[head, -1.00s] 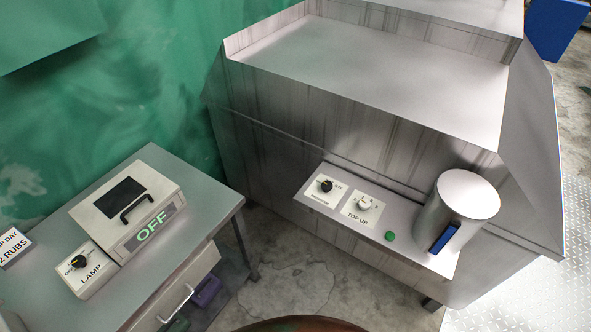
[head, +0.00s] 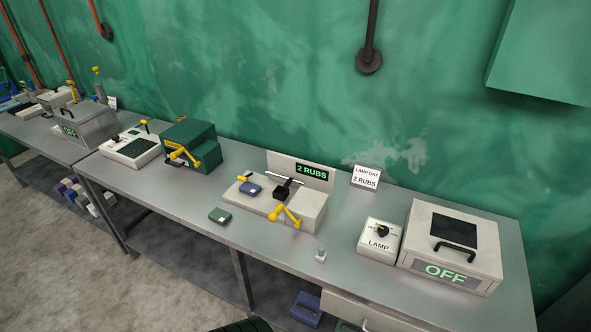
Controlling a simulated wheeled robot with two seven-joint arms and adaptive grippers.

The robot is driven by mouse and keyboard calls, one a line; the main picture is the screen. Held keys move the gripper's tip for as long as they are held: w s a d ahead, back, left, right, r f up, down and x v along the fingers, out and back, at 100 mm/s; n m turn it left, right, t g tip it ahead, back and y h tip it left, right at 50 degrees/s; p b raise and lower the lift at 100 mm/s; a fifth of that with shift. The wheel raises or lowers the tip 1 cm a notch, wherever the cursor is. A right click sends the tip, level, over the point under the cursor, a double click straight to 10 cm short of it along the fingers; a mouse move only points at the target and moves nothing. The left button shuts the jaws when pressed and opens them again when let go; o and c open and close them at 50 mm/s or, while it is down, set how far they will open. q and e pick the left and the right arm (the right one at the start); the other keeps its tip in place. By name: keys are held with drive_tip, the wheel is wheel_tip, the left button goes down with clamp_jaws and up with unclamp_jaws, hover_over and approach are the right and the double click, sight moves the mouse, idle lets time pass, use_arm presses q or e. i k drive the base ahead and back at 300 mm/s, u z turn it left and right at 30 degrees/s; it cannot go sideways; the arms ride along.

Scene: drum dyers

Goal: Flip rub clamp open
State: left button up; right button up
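The rub tester (head: 305,210) is a pale box on the long grey bench, with an upright back panel whose green display (head: 312,171) reads "2 RUBS". On its top is a black clamp-like part (head: 283,190) next to a thin pale bar. I cannot tell whether this part is open or shut. Neither of my grippers is in view.
A lamp box (head: 378,241) and a light cabinet (head: 450,248) reading "OFF" stand to the right. A green machine (head: 190,145) with a yellow handle stands to the left. Floor (head: 60,230) is clear at left.

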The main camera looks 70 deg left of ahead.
sight(245, 179)
drive_tip(key=u, duration=2.5)
drive_tip(key=i, duration=0.35)
drive_tip(key=u, duration=1.05)
